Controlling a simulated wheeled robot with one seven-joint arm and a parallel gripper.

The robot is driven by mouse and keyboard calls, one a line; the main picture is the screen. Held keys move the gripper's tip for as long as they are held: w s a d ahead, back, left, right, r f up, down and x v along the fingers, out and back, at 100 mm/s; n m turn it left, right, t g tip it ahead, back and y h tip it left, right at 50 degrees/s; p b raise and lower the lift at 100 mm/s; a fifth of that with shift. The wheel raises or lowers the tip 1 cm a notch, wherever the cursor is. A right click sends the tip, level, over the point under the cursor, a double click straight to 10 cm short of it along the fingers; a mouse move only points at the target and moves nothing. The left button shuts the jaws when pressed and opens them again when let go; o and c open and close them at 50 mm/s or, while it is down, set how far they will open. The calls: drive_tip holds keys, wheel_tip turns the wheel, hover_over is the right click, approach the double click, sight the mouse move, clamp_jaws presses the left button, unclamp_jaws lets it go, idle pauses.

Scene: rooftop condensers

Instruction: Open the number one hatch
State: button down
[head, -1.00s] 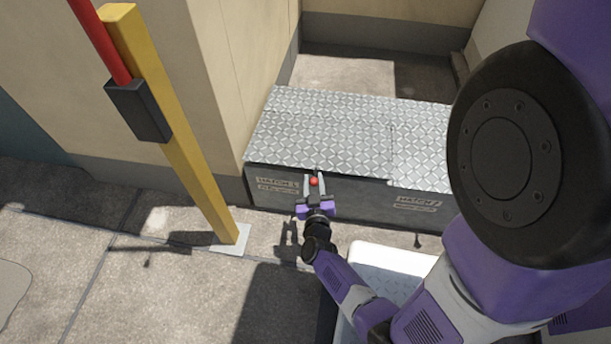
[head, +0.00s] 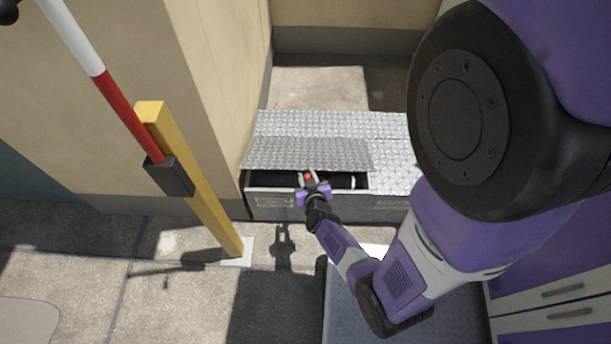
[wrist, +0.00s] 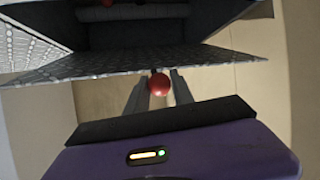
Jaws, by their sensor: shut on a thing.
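The number one hatch is the left diamond-plate lid (head: 306,153) on a low dark box (head: 225,194). Its front edge is raised, with a dark gap under it. A worn label (head: 274,201) sits on the box front below. My gripper (head: 307,178) is at the lid's front edge, its fingers shut around a red knob (head: 308,175). In the wrist view the knob (wrist: 160,84) sits between the two fingers, against the tilted lid's edge (wrist: 150,71). Behind the lid the dark inside shows a grey roll-like shape (wrist: 132,12).
The right lid (head: 397,180) lies flat. A yellow post (head: 195,185) with a red-and-white pole (head: 122,110) stands left of the box, near a beige wall (head: 215,80). Open paving (head: 60,260) lies at front left. My upper arm covers the right side.

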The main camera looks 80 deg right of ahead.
drive_tip(key=r+p, duration=0.1)
drive_tip(key=d+r+p, duration=0.1)
drive_tip(key=r+p, duration=0.1)
drive_tip(key=shift+d+y, duration=0.2)
drive_tip(key=shift+y, duration=0.2)
drive_tip(key=shift+w+d+r+p, duration=0.15)
drive_tip(key=shift+d+r+p, duration=0.35)
drive_tip(key=shift+r+p, duration=0.5)
drive_tip(key=shift+d+r+y+p, duration=1.4)
drive_tip(key=shift+d+r+p, duration=3.5)
drive_tip(key=shift+d+p, duration=1.15)
drive_tip(key=w+d+r+b, duration=0.1)
drive_tip(key=d+b, duration=0.8)
drive_tip(key=d, duration=0.1)
drive_tip(key=w+d+r+y+b, duration=0.1)
drive_tip(key=d+r+b, duration=0.1)
drive_tip(key=d+b, duration=0.7)
drive_tip(key=shift+d+r+m+g+y, duration=0.15)
drive_tip(key=shift+d+m+g+y, duration=0.2)
drive_tip(key=shift+d, duration=0.85)
drive_tip(key=shift+w, duration=0.1)
